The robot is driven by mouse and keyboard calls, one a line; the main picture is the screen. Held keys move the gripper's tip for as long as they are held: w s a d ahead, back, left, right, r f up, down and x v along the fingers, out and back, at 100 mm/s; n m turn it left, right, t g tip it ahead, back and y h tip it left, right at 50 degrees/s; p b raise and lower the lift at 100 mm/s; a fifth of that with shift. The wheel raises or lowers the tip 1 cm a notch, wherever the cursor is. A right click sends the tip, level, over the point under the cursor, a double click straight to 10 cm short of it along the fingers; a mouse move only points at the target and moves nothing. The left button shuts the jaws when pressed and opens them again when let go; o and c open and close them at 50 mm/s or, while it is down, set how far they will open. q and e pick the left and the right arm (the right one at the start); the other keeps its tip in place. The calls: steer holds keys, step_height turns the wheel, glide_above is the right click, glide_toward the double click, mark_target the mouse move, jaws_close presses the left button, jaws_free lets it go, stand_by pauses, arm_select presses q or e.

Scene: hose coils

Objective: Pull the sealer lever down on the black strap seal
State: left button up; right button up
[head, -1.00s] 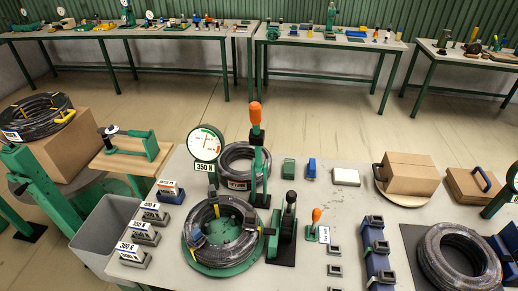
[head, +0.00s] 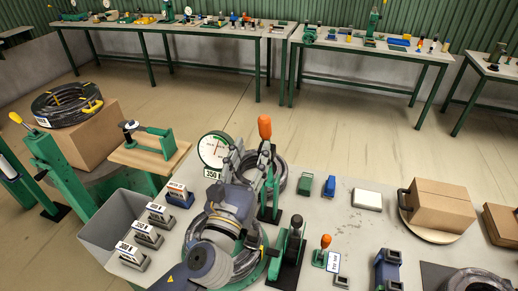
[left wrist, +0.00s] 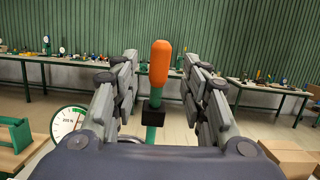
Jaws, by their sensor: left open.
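A tall upright lever with an orange grip (head: 265,127) stands on a green post behind the hose coil in the head view. My left gripper (head: 249,152) is open, reaching over the coil close to this lever. In the left wrist view the orange grip (left wrist: 160,62) shows upright between the two spread fingers, with a black block below it; I see no contact. The black strap seal cannot be made out. My left arm hides much of the near coil. My right gripper is not in view.
A round gauge (head: 215,150) marked 350 N stands just left of the gripper. A small orange-knobbed lever (head: 325,242), green and blue blocks, and a cardboard box (head: 440,208) are to the right. A grey bin (head: 112,232) is at the left.

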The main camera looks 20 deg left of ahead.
mark_target(262, 123)
arm_select(q)
steer(key=shift+m, duration=0.4)
steer(key=w, duration=0.1)
steer(key=w+r, duration=0.1)
steer(key=w+r+p, duration=0.1)
steer(key=w, duration=0.1)
steer(key=shift+d, duration=0.1)
steer(key=shift+x, duration=1.95)
steer(key=shift+w+r+p, duration=0.15)
steer(key=shift+p, duration=0.15)
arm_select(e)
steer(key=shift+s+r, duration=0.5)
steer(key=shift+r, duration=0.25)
arm_select(q)
steer(key=c, duration=0.9)
